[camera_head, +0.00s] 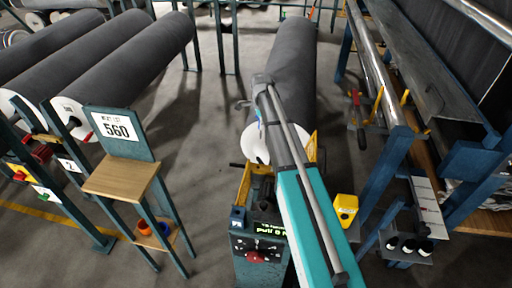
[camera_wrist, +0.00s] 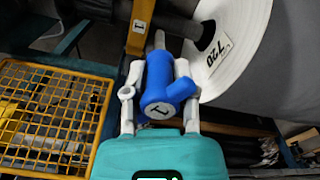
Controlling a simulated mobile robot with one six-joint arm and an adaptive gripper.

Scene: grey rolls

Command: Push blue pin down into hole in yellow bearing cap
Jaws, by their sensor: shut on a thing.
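In the wrist view, my gripper (camera_wrist: 159,72) is shut on the blue pin (camera_wrist: 158,80), with one pale finger on each side of it. The pin's thick blue head bears a "1" label and faces the camera. Its grey shank (camera_wrist: 159,40) points away, toward the top of the picture. A yellow part, probably the bearing cap (camera_wrist: 140,28), also labelled "1", stands just left of the shank. I cannot see the hole or tell whether the shank is in it. In the head view my arm hides the gripper and pin.
A dark roll (camera_head: 290,65) with a white end marked 720 (camera_wrist: 235,45) lies close beyond the pin. A yellow mesh guard (camera_wrist: 50,115) is at left in the wrist view. A control pedestal (camera_head: 260,255) stands below; a blue rack (camera_head: 385,185) is at right.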

